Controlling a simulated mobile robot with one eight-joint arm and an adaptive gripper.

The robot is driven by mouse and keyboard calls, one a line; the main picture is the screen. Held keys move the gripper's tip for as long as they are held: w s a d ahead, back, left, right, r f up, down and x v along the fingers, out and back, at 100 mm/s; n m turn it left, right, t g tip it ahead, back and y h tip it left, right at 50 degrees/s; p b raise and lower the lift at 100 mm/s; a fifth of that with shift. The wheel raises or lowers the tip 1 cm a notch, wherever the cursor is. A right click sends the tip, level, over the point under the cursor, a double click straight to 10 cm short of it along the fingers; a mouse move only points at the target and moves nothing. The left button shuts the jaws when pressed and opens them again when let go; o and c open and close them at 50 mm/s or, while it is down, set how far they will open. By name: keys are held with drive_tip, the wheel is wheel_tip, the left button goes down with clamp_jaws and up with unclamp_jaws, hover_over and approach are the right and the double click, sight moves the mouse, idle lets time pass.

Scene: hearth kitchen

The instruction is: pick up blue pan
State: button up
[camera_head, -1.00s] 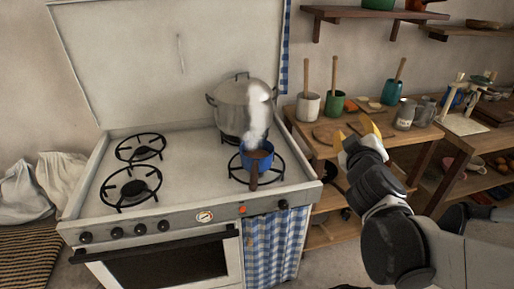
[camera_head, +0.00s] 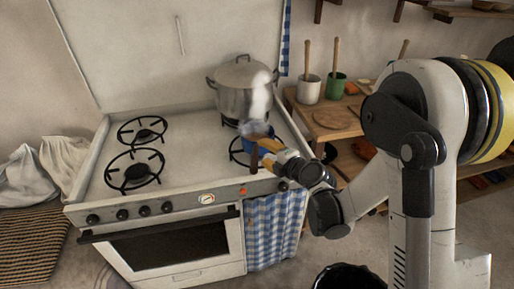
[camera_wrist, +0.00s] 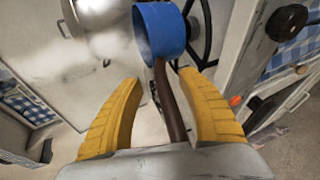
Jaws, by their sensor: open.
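The blue pan (camera_head: 257,140) sits on the front right burner of the stove, with its brown handle pointing toward the front edge. In the head view my gripper (camera_head: 268,154) is close to it and partly covers it. In the wrist view the blue pan (camera_wrist: 160,32) is at the top middle, and its dark brown handle (camera_wrist: 170,100) runs down between the two yellow fingers. My gripper (camera_wrist: 162,105) is open, with one finger on each side of the handle. I cannot tell whether either finger touches it.
A large steel pot (camera_head: 242,90) with a lid stands on the back right burner, close behind the pan. The left burners (camera_head: 134,170) are empty. A wooden table (camera_head: 335,135) with cups and a round board is at the right. Smoke or steam rises near the pan.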

sight(256, 148)
drive_tip(key=b+x, duration=0.2)
drive_tip(key=x, duration=0.4)
drive_tip(key=shift+s, duration=0.1)
clamp_jaws()
drive_tip(key=shift+r, duration=0.1)
